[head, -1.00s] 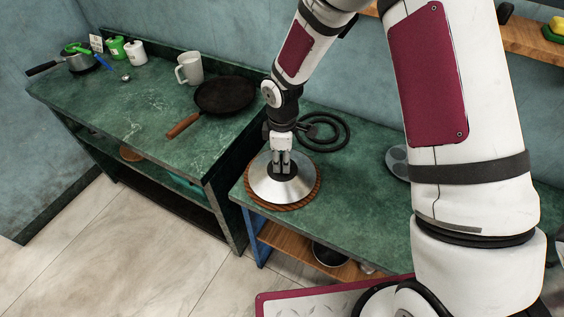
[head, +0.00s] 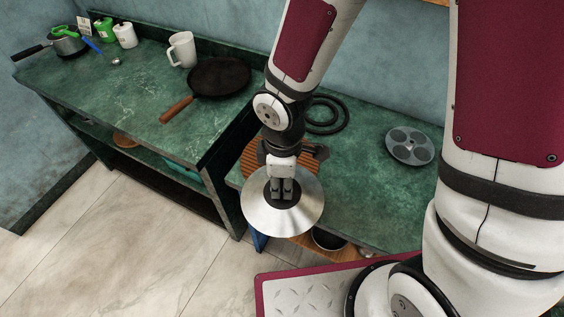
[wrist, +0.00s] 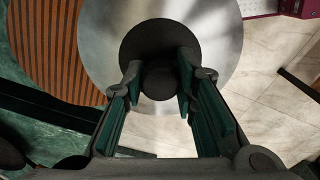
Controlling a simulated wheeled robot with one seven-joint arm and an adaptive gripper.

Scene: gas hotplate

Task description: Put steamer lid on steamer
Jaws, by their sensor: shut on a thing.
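The steamer lid is a shiny silver disc (head: 302,214) with a black centre and knob. My gripper (head: 282,188) is shut on the lid's knob from above. The lid is lifted off the counter and hangs about level, beyond its front edge. In the wrist view the lid (wrist: 222,35) lies under my gripper (wrist: 160,80), with floor beyond it. A round grey metal piece with several round openings or recesses (head: 410,146) sits on the right part of the counter. It may be the steamer, but I cannot tell for certain.
A striped round wooden mat (head: 262,152) lies on the green counter behind the lid. A black coil (head: 326,115) is at the back. The left counter holds a dark pan (head: 219,76), a white mug (head: 182,49) and a small pot (head: 66,42). Open counter lies between mat and grey piece.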

